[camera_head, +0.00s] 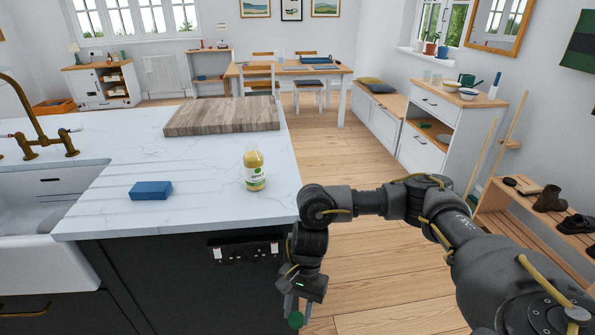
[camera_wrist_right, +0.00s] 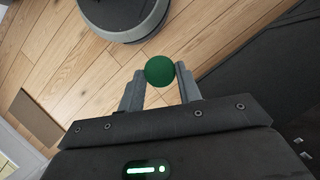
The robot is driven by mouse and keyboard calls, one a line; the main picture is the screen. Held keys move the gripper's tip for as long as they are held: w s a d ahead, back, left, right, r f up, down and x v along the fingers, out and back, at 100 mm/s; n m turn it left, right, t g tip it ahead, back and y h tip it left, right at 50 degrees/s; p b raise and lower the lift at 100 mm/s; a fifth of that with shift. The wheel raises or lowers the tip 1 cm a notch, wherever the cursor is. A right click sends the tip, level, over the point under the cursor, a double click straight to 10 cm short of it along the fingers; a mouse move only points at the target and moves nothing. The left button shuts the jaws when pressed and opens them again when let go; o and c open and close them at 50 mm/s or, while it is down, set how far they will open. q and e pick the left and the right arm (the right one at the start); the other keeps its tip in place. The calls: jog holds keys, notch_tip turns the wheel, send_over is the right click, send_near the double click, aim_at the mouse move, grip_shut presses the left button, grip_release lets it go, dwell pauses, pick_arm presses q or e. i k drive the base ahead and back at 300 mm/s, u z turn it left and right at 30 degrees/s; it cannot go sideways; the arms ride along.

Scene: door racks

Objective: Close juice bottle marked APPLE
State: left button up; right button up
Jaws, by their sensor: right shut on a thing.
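The juice bottle (camera_head: 254,169) stands upright on the white countertop, near its right edge. It holds yellow juice and has a label with a green mark; the lettering is too small to read for certain. Its top appears to have no green cap on it. My right gripper (camera_head: 295,312) hangs beside the counter, below the countertop level and to the right of the dark cabinet front. It is shut on a round green cap (camera_wrist_right: 160,71), which also shows in the head view (camera_head: 296,320). My left gripper is not in view.
A blue sponge (camera_head: 151,190) lies left of the bottle and a wooden board (camera_head: 223,116) lies behind it. The sink (camera_head: 40,220) is at the left. The countertop (camera_head: 210,208) around the bottle is clear. A shoe rack (camera_head: 520,222) stands at the right.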

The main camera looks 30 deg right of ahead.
aim_at(253, 159)
jog(key=z, duration=2.1)
jog(key=i, duration=3.5)
jog(key=u, duration=4.3)
